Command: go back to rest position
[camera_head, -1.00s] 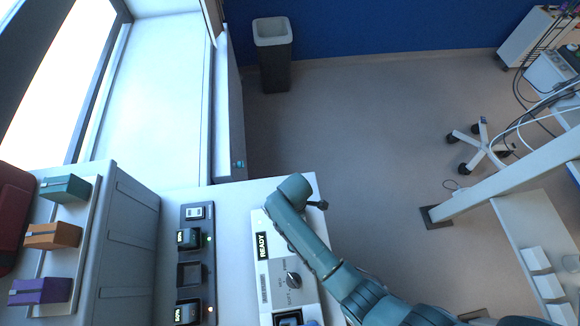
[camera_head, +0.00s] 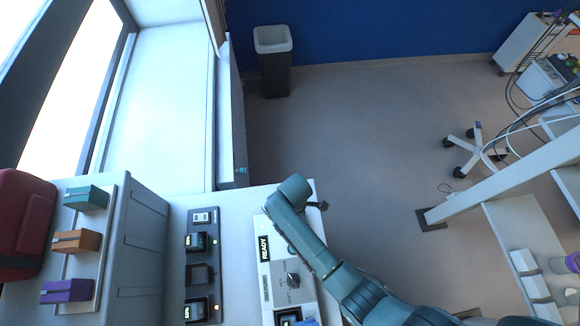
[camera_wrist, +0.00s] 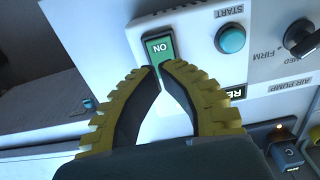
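My gripper (camera_wrist: 159,68) shows in the wrist view with its two yellow, dark-padded fingers curved together at the tips and nothing between them. The tips are just below the green ON switch (camera_wrist: 159,47) of the white air pump unit (camera_wrist: 195,62); I cannot tell whether they touch it. A teal START button (camera_wrist: 231,39) and a black knob (camera_wrist: 301,37) are to the right. In the head view, my teal arm (camera_head: 310,238) reaches over the counter beside the pump unit (camera_head: 279,267), whose display reads READY. The gripper is hidden there.
A charging dock (camera_head: 203,255) with battery packs stands left of the pump. A grey cabinet (camera_head: 140,240) carries a teal box (camera_head: 86,197), an orange box (camera_head: 77,241), a purple box (camera_head: 67,290) and a red case (camera_head: 22,222). Open floor (camera_head: 360,130) lies beyond the counter.

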